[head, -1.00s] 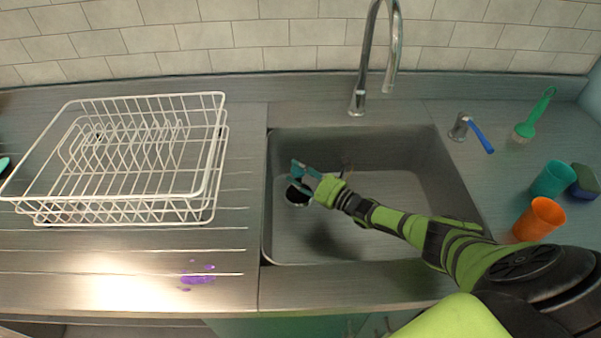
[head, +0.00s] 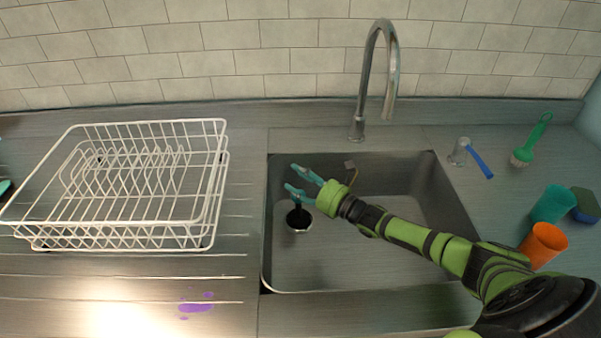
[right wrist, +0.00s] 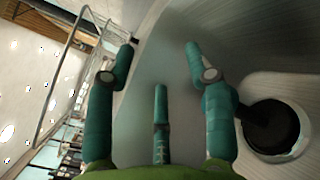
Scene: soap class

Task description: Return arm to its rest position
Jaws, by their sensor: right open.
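My right arm reaches in from the lower right over the sink (head: 380,265). My right gripper (head: 290,177) is open, its teal fingers spread and nothing between them. It is over the left part of the sink, above and a little behind the dark drain hole (head: 299,219). In the right wrist view my right gripper (right wrist: 159,58) shows three spread, empty fingers, with the drain hole (right wrist: 272,128) to their right. My left gripper is not in view.
The white dish rack (head: 215,185) stands left of the sink. The faucet (head: 360,100) rises behind it. A purple spill (head: 196,307) lies front left.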

